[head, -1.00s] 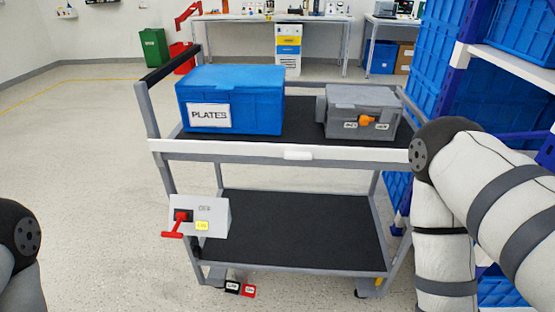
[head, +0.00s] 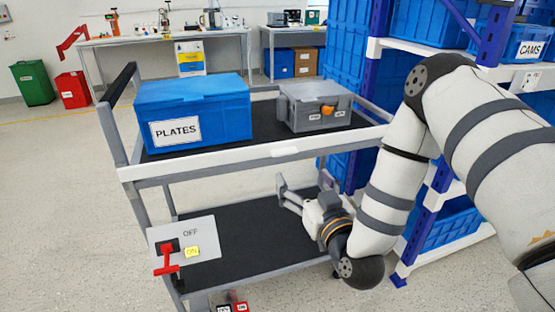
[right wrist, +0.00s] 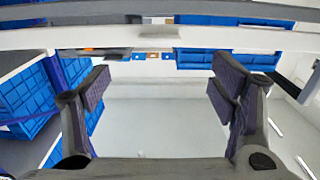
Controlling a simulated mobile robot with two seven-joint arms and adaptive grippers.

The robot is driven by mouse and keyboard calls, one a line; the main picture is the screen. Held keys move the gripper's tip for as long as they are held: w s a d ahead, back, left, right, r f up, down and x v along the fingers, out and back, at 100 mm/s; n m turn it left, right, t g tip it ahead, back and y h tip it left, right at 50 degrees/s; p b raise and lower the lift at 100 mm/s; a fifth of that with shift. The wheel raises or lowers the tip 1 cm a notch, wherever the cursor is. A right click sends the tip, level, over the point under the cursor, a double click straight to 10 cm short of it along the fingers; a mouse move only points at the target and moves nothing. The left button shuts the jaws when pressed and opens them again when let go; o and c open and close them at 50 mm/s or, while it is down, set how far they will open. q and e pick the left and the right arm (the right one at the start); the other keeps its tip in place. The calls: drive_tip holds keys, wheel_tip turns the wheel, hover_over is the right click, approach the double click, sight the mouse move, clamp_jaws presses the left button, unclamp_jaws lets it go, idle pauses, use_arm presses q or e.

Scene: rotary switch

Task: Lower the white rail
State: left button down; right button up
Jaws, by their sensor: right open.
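The white rail (head: 220,161) runs along the front edge of the cart's top shelf, with a small white handle piece (head: 286,152) at its middle. My right gripper (head: 283,190) is in front of the cart, below the rail and right of its middle, apart from it. Its fingers are spread and empty. In the right wrist view, the open fingers (right wrist: 163,85) show with nothing between them, and a pale bar, probably the rail (right wrist: 250,38), crosses above them. My left gripper is out of view.
The cart's top shelf holds a blue PLATES box (head: 195,112) and a grey case (head: 315,106). A switch box with a red handle (head: 167,262) is at the cart's lower left. The lower shelf (head: 245,235) is bare. Blue-crate shelving (head: 375,130) stands close on the right.

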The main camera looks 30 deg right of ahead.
sight(286, 154)
drive_tip(key=b+x, duration=0.1)
drive_tip(key=x, duration=0.9)
drive_tip(key=shift+w+d+f, duration=0.1)
drive_tip(key=shift+w+f, duration=0.05)
drive_tip(key=shift+w, duration=0.2)
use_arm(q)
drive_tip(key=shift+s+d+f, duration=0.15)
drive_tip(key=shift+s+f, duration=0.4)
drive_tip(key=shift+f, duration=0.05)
use_arm(e)
drive_tip(key=shift+w, duration=0.25)
drive_tip(key=shift+c, duration=0.5)
